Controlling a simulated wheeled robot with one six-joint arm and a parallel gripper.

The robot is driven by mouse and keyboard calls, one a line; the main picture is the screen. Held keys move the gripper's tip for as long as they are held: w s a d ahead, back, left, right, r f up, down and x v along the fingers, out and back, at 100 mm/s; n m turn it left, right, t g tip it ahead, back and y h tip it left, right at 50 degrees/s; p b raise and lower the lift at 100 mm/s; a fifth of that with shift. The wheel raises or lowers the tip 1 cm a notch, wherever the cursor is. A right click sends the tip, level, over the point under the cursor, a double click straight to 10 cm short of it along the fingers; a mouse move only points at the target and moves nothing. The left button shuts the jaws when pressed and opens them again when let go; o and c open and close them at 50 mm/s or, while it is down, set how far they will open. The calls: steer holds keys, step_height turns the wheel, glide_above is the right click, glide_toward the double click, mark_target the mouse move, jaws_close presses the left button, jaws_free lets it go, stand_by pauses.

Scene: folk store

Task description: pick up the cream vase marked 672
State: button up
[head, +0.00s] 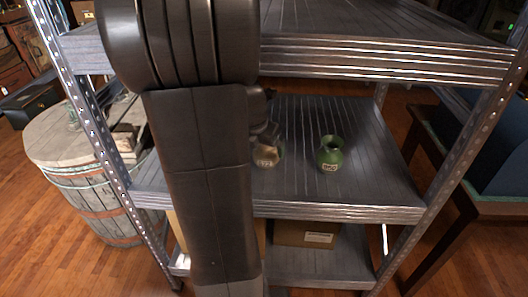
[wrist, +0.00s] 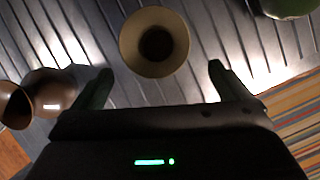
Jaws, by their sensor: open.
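The cream vase (wrist: 154,62) shows from above in the wrist view, with a round rim and a dark mouth. It stands on the dark ribbed shelf, just ahead of my gripper (wrist: 161,70) and roughly centred between the two fingertips. The fingers are wide apart and hold nothing. In the head view the cream vase (head: 267,157) is mostly hidden behind my arm; part of a label shows, but I cannot surely read its number.
A green vase (head: 330,156) stands to the right on the same middle shelf (head: 370,190); its edge shows in the wrist view (wrist: 290,6). Brown vessels (wrist: 50,92) stand left of my gripper in the wrist view. The upper shelf (head: 400,62) hangs above.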

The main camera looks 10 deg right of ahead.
mark_target(266, 150)
steer(key=shift+w+d, duration=0.35)
steer(key=shift+w, duration=0.1)
steer(key=b+x, duration=0.1)
steer(key=x, duration=0.4)
steer(key=shift+w, duration=0.2)
steer(key=shift+c, duration=0.4)
steer(key=c, duration=1.1)
steer(key=shift+c, duration=0.2)
steer(key=shift+r, duration=0.15)
